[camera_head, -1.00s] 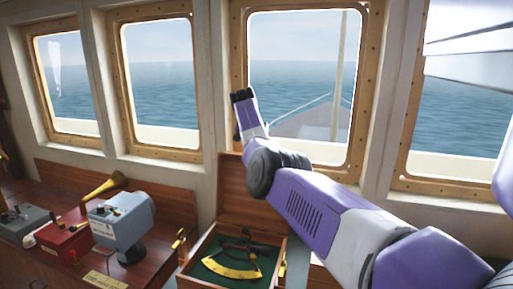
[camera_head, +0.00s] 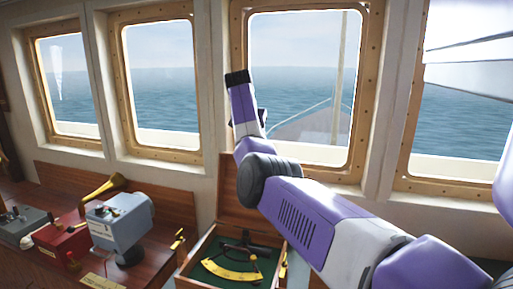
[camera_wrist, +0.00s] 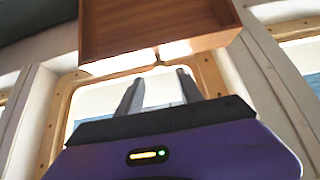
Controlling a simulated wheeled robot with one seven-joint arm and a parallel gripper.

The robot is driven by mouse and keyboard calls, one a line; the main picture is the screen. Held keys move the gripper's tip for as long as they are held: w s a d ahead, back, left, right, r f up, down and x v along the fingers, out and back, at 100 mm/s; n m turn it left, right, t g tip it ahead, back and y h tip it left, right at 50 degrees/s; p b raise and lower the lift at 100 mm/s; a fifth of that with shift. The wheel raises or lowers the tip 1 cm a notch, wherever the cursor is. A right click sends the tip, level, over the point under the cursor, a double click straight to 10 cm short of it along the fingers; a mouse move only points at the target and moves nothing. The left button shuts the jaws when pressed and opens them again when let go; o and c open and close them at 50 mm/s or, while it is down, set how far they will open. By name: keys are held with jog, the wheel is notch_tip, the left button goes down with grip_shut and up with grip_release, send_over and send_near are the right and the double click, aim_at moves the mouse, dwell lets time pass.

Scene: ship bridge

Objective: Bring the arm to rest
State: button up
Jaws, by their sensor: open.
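My arm, purple and white, reaches in from the lower right in the head view, with its end raised in front of the middle window. My gripper (camera_wrist: 159,84) shows in the wrist view with its two grey fingers apart and nothing between them. In the head view the fingers cannot be made out clearly at the arm's raised end. The arm's end stands above and behind an open wooden case (camera_head: 196,247), apart from the console.
A sextant (camera_head: 232,273) with a yellow arc lies on the case's green lining. Framed windows (camera_head: 160,75) line the wall behind.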

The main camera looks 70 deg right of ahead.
jog(key=shift+v, duration=0.9)
jog(key=shift+d, duration=0.1)
